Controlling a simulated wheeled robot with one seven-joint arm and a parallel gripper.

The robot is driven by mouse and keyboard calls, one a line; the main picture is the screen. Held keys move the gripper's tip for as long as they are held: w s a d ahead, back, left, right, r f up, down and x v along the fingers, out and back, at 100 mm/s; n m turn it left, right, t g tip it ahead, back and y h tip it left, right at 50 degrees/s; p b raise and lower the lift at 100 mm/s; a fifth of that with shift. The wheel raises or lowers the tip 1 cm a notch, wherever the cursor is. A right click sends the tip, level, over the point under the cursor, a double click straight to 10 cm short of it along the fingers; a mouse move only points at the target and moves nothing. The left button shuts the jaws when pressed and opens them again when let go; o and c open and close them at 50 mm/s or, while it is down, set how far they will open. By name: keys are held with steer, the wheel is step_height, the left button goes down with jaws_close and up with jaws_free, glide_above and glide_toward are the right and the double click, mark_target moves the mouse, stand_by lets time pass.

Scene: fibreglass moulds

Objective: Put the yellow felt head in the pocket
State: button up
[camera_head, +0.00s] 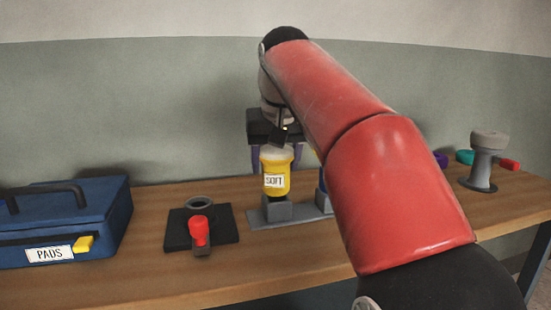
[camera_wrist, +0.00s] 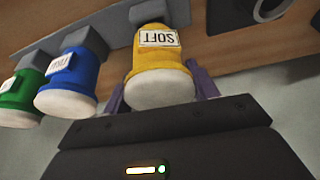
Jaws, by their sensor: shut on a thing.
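The yellow felt head (camera_head: 275,178) has a pale felt top and a white label that seems to read SOFT. It stands upright at a grey block of the grey rack (camera_head: 312,217). My gripper (camera_head: 276,160) points down over it and is shut on it, with a purple finger on each side. In the wrist view the yellow head (camera_wrist: 158,62) shows between the fingers of my gripper (camera_wrist: 160,88). A black plate (camera_head: 177,238) left of the rack carries a dark ring (camera_head: 200,202) and a red knob (camera_head: 198,230); I cannot tell whether the ring is the pocket.
A blue head (camera_wrist: 68,82) and a green head (camera_wrist: 20,98) stand in the rack beside the yellow one. A blue PADS case (camera_head: 110,215) is at left. A grey pedestal (camera_head: 482,165) stands at right near small coloured pieces. Bare wood (camera_head: 240,265) lies in front.

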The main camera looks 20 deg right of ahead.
steer(key=shift+f+b, duration=0.4)
steer(key=shift+f, duration=0.2)
steer(key=o, duration=1.4)
steer(key=shift+c, duration=0.2)
steer(key=shift+r, duration=0.1)
